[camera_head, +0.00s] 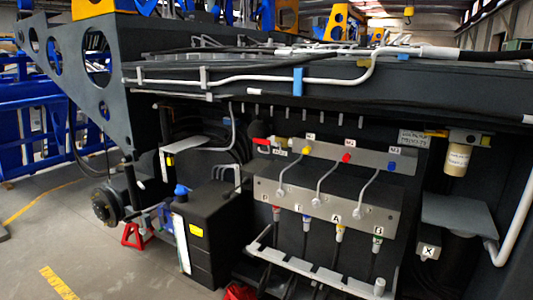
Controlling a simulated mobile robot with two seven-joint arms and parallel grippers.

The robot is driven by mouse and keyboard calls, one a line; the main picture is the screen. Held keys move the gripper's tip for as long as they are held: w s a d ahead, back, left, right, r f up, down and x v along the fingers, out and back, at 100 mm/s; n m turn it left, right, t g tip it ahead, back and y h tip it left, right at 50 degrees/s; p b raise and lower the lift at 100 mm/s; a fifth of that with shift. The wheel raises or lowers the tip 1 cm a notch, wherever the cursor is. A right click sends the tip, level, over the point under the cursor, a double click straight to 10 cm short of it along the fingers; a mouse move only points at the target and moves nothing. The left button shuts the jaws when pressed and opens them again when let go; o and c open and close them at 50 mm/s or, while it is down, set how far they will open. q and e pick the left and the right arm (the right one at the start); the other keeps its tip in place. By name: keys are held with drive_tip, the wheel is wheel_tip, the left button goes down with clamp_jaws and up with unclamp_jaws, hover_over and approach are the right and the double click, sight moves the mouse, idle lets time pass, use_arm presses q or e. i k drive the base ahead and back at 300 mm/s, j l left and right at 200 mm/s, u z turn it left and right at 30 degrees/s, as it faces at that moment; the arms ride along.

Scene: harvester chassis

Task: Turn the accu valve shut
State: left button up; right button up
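A red valve lever (262,141) sits at the upper left end of the grey metal valve panel (318,155). It looks roughly level and points left from a brass-coloured fitting (280,142). A small white label (280,152) is just below it, with lettering too small to read surely. I take this lever to be the accu valve; its exact turn position is hard to tell. Neither of my grippers is in view, and nothing touches the lever.
The panel carries yellow, red and blue caps (346,157) and several hoses. A black box (208,235) stands lower left of the lever. A white-grey rail (320,272) runs below in front. The dark chassis beam (420,100) overhangs the panel. Open floor (110,262) lies at left.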

sight(266, 142)
drive_tip(key=i+j+z, duration=0.1)
drive_tip(key=i+j, duration=0.65)
drive_tip(key=j, duration=0.15)
drive_tip(key=i+j+z, duration=0.15)
drive_tip(key=i+j, duration=0.2)
drive_tip(key=i+j+z, duration=0.1)
drive_tip(key=i+j, duration=0.25)
drive_tip(key=j, duration=0.25)
